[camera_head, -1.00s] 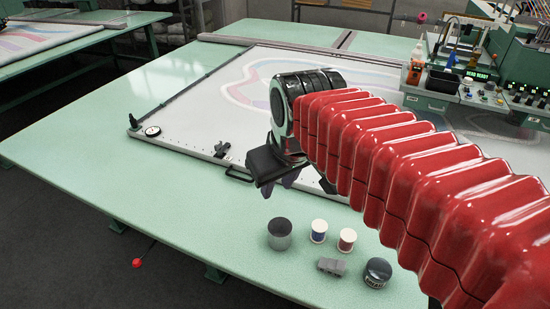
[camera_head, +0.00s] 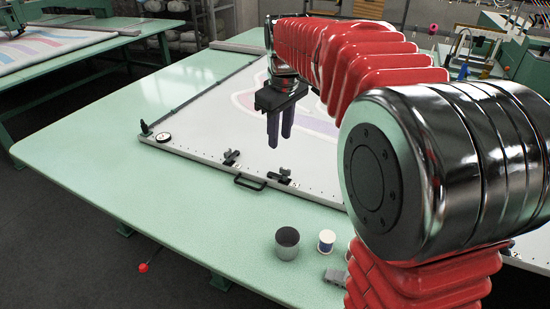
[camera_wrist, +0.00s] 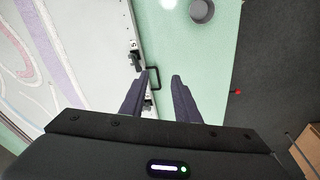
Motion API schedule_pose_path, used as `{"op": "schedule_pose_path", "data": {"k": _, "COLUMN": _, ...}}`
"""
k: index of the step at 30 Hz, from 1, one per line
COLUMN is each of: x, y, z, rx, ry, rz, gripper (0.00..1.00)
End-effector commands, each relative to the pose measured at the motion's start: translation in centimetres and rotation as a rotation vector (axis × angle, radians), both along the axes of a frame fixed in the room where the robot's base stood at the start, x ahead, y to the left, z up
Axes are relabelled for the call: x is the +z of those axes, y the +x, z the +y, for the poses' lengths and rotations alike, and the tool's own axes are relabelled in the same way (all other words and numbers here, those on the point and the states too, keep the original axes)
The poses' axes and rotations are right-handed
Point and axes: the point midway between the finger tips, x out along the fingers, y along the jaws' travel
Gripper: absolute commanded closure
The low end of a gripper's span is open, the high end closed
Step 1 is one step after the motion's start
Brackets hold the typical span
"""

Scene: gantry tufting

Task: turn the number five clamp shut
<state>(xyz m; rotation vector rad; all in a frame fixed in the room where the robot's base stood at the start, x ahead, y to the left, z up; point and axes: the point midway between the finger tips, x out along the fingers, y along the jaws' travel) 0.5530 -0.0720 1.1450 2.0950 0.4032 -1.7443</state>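The tufting frame (camera_head: 200,157) lies flat on the green table. Two dark clamps sit on its near rail, a left one (camera_head: 231,157) and a right one (camera_head: 280,176), with a black handle (camera_head: 248,182) between them. In the wrist view, a label that looks like a 5 stands beside the right clamp (camera_wrist: 136,61); the other clamp (camera_wrist: 148,103) is partly hidden by a finger. I cannot tell whether either clamp is shut. My gripper (camera_head: 280,141) is open and empty, fingers pointing down, above the frame behind the right clamp. Its fingers also show in the wrist view (camera_wrist: 161,77).
A dark-topped grey pot (camera_head: 287,243), a white-topped spool (camera_head: 326,241) and a grey block (camera_head: 335,277) stand on the table's near side. A round gauge (camera_head: 164,138) sits at the frame's left corner.

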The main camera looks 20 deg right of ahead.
Motion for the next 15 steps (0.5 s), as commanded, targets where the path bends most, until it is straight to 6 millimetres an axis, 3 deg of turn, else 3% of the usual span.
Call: {"op": "schedule_pose_path", "data": {"k": 15, "x": -4.7, "y": 8.7, "z": -4.1, "rx": 0.172, "ry": -0.013, "rz": 0.115, "gripper": 0.71}}
